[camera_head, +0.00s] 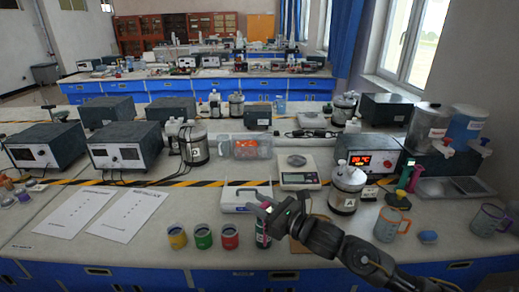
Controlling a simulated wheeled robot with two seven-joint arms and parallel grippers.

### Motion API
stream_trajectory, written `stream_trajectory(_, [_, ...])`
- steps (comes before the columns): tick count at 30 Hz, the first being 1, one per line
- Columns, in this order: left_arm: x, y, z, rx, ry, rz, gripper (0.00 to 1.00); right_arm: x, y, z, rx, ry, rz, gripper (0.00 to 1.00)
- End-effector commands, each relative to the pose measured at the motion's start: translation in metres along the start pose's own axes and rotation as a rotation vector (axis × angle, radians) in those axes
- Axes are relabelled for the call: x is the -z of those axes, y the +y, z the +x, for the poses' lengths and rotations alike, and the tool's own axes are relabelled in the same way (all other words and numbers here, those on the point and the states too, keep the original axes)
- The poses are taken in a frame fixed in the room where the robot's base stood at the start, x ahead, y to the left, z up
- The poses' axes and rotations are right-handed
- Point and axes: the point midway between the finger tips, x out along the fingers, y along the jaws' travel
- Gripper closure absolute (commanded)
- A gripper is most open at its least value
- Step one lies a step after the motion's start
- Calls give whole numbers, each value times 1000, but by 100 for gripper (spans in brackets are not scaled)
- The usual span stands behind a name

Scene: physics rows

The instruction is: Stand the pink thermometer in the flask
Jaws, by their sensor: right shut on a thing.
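My right gripper (258,200) reaches in from the lower right and is shut over the front of the bench. A small pale pink thing (265,205) shows at its fingertips; it looks like the thermometer, but most of it is hidden or too small to make out. Just below the fingers stands a dark upright container (263,235) with a red and white label; I cannot tell whether the gripper touches it. A round steel flask with a white top (347,188) stands upright to the right of the gripper, behind my arm. My left gripper is out of view.
Yellow, green and red cups (203,237) stand left of the gripper. A white device (245,196) and a scale (299,179) are behind it. Paper sheets (125,213) cover the left bench.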

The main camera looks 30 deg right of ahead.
Motion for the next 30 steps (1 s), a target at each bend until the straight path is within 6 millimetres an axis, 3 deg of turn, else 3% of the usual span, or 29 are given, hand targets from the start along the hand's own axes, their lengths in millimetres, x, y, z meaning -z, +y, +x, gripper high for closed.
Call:
stream_trajectory(1, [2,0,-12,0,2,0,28,-25,-14,12,17,-5,-8,100])
stream_trajectory(3, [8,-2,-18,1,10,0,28,-44,-30,25,40,-6,-6,100])
stream_trajectory(9, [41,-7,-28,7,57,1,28,-83,-61,48,90,-11,-2,100])
stream_trajectory(11, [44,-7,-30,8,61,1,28,-89,-66,51,99,-12,1,100])
stream_trajectory(20, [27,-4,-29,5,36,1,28,-94,-71,54,108,-13,3,100])
stream_trajectory(30, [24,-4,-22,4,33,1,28,-81,-70,54,107,-12,5,100])
